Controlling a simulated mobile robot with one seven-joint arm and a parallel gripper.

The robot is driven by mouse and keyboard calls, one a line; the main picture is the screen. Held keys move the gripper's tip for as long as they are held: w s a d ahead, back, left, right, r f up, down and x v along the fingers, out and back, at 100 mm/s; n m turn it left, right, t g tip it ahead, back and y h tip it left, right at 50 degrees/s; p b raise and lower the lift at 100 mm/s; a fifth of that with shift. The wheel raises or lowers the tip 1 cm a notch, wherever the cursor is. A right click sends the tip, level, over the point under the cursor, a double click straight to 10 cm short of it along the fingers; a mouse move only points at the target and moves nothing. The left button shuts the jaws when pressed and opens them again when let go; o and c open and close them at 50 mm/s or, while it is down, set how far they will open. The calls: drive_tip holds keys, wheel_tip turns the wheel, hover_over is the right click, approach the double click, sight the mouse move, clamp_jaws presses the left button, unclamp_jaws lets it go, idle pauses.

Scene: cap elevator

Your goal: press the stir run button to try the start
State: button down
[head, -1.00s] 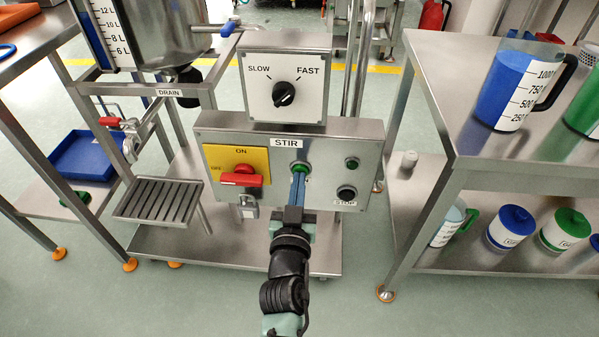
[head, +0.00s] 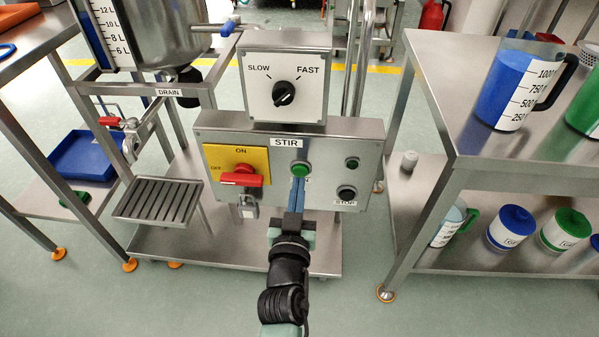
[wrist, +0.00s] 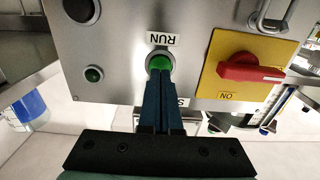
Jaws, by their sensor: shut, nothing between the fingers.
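The green stir run button (head: 301,169) sits on the front of the grey STIR control box (head: 225,128). In the wrist view, which is upside down, the green button (wrist: 159,62) shows beside its RUN label (wrist: 163,39). My gripper (head: 298,181) is shut and empty, its blue fingers pointing at the panel. The fingertips (wrist: 159,82) overlap the button's edge in the wrist view and lie just below it in the head view. I cannot tell whether they touch it. The small green lamp (head: 352,163) looks dark.
The red switch (head: 242,179) on its yellow plate and a padlock (head: 248,207) are left of the button. The black STOP button (head: 347,193) is to the right. The SLOW/FAST knob (head: 284,93) is above. A steel table (head: 450,110) stands at the right.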

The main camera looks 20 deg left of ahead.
drive_tip(key=shift+v, duration=1.75)
drive_tip(key=w+d+r+m+t+h, duration=0.2)
drive_tip(key=d+r+t, duration=0.15)
drive_tip(key=r, duration=1.05)
drive_tip(key=w+d+r+m+t+h, duration=0.15)
drive_tip(key=d+r, duration=0.35)
drive_tip(key=r, duration=0.8)
drive_tip(key=s+d+r+t+h, duration=0.1)
drive_tip(key=s+d+r+t, duration=0.1)
drive_tip(key=s+r, duration=0.5)
drive_tip(key=s+d+r+t, duration=0.1)
drive_tip(key=s+d+r, duration=0.25)
drive_tip(key=r, duration=0.75)
drive_tip(key=s+d+r+t+h, duration=0.1)
drive_tip(key=s+d+r+t, duration=0.1)
drive_tip(key=s+r, duration=0.5)
wheel_tip(320, 180, up, 36)
drive_tip(key=w+p, duration=0.2)
drive_tip(key=p, duration=3.4)
drive_tip(key=shift+w+a, duration=0.25)
drive_tip(key=shift+w, duration=0.1)
